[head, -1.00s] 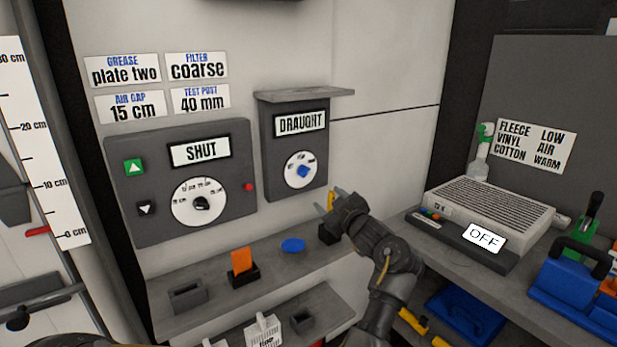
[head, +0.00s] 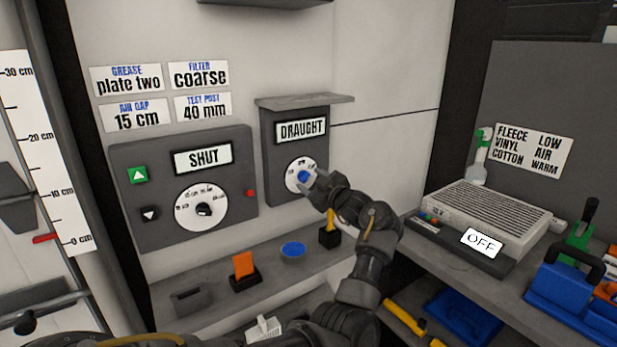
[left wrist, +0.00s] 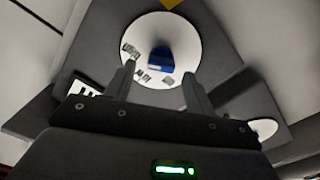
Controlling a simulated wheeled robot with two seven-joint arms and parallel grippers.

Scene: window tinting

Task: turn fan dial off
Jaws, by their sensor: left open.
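The fan dial is a white round dial (head: 292,178) with a blue knob (head: 304,176) on the dark box labelled DRAUGHT (head: 284,143). In the left wrist view the white dial (left wrist: 182,40) faces me, with its blue knob (left wrist: 161,58) a little beyond the fingertips. My left gripper (head: 314,184) is open in front of the dial's lower right. In the left wrist view its two fingers (left wrist: 159,75) stand apart on either side of the knob, with nothing between them. I cannot tell whether they touch the dial. The dial's markings are too small to read. My right gripper is not in view.
A larger box reading SHUT (head: 203,159) with its own dial (head: 203,208) stands to the left. A small ledge (head: 304,101) juts out above the fan box. A shelf below holds a blue disc (head: 292,250) and an orange block (head: 244,265). A unit reading OFF (head: 481,242) sits right.

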